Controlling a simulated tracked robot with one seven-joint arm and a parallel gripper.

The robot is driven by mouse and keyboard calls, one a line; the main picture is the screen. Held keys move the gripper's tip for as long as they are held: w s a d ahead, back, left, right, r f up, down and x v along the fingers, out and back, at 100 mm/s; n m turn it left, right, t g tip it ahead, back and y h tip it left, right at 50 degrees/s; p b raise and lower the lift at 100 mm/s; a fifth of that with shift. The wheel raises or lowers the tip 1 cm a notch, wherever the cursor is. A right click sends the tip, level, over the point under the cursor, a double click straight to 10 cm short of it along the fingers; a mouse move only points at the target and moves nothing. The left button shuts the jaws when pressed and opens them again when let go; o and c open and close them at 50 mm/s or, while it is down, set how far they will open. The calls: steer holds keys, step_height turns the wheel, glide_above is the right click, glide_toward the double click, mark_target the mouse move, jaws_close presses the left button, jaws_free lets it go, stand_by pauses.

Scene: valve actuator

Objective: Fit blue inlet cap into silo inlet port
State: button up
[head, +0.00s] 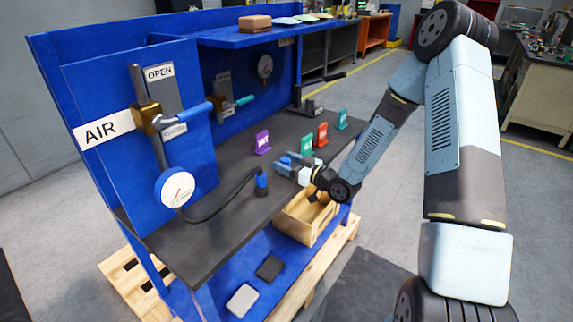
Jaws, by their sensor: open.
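A small blue cap-like piece (262,183) stands on the dark bench top at the end of a black hose; I cannot tell for sure that it is the blue inlet cap. My gripper (283,163) is low over the bench, to the right of and behind that piece, apart from it. I cannot make out a silo inlet port in this view.
Purple (263,142), green (307,145), red (322,134) and teal (342,119) holders stand behind my gripper. A wooden box (303,228) is below it. A gauge (175,187) and lever valves (150,118) are on the blue panel. The bench's front left is clear.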

steer(key=shift+w+a, duration=0.25)
steer(key=shift+a, duration=0.1)
steer(key=shift+c, duration=0.4)
steer(key=c, duration=0.9)
steer(key=shift+r, duration=0.1)
steer(key=shift+c, duration=0.2)
